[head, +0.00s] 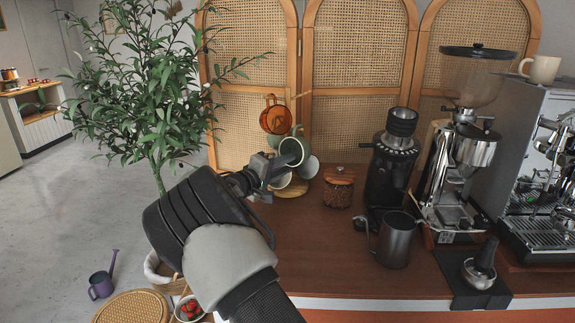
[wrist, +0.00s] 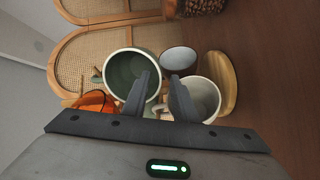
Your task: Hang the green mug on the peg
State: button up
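The green mug (head: 291,149) is at the wooden mug stand (head: 292,191), tilted with its opening towards me. In the wrist view the green mug (wrist: 119,82) has its handle to the left, beside the orange mug. My gripper (head: 280,163) is at its rim. In the wrist view my gripper (wrist: 160,80) has a clear gap between its fingers; one finger overlaps the mug's opening and the other is outside its right wall. The fingers look open around the rim. The pegs are mostly hidden, so whether the handle is on one cannot be told.
An orange mug (head: 275,118) hangs on the stand, with a white mug (head: 309,168) lower on the right. A jar of beans (head: 338,188), a black grinder (head: 393,165) and a metal pitcher (head: 397,240) stand to the right. A plant (head: 150,90) is left.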

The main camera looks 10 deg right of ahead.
jog(key=v, duration=1.5)
jog(key=s+d+m+g+y, duration=0.45)
jog(key=s+d+g, duration=0.35)
jog(key=s+d, duration=0.85)
jog(key=s+a+r+m+t+y, duration=0.2)
jog(key=s+y, duration=0.5)
jog(key=s, duration=1.5)
notch_tip(320, 180, up, 19)
jog(key=p, duration=1.8)
jog(key=shift+a+g+p, duration=0.2)
jog(key=shift+g+p, duration=0.1)
